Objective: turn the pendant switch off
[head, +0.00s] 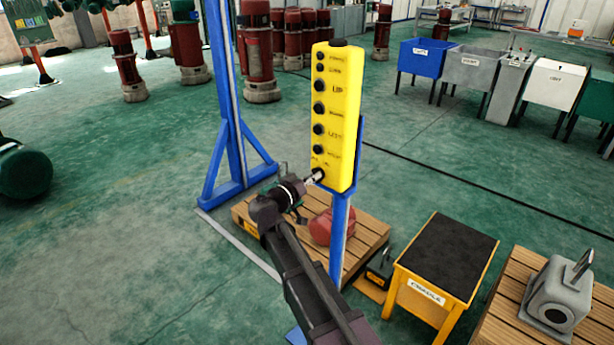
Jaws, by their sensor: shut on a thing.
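The yellow pendant (345,150) stands upright on a blue post (341,235) in the middle of the head view. A column of round black buttons runs down its front, with small labels beside them; "UP" and "LEFT" are the clearest. The pendant switch (319,173) is the lowest control, near the pendant's bottom left edge. My gripper (313,178) reaches it from the lower left and is shut on it. The fingers cover much of the switch, so which way it is turned cannot be made out.
Behind the post, a wooden pallet (365,250) carries a red part (325,228). A yellow stand with a black top (447,255) is to the right, near a grey part (558,295) on another pallet. A blue column (232,120) stands behind left.

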